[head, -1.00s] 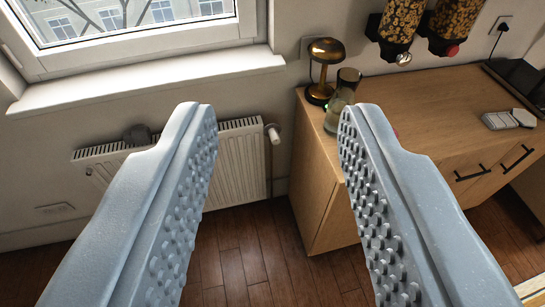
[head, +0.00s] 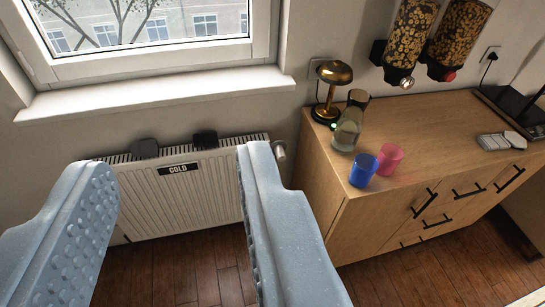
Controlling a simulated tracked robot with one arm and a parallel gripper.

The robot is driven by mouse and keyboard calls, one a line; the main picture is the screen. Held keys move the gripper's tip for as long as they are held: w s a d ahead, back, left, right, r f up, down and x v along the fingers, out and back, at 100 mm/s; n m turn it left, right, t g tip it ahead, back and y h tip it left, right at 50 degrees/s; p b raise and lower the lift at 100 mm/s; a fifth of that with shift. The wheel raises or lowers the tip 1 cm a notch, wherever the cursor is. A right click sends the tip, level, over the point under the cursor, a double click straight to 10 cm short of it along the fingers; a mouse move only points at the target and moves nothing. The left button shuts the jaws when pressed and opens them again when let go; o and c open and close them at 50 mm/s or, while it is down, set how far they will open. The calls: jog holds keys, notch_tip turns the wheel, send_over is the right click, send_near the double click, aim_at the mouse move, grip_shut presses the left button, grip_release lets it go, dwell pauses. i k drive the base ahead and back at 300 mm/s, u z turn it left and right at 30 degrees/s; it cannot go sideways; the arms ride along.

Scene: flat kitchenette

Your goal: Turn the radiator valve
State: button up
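The white radiator (head: 175,205) stands under the window and bears a dark "COLD" label (head: 179,169). Its pale valve knob (head: 279,152) sticks out at the radiator's upper right end, beside the wooden cabinet. My gripper (head: 178,158) is open, with two blue-grey studded fingers wide apart and nothing between them. The fingers overlap the radiator in the picture. The right fingertip shows just left of the valve knob; I cannot tell the gap in depth. The right finger hides part of the radiator's right end and whatever lies below the knob.
The wooden cabinet (head: 430,125) at right carries a brass lamp (head: 331,90), a glass carafe (head: 348,125), a blue cup (head: 363,170) and a pink cup (head: 390,158). Dark wooden floor shows below.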

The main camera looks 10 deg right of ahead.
aim_at(279, 151)
jog(key=z, duration=0.05)
jog(key=i, duration=0.9)
jog(key=u, duration=0.1)
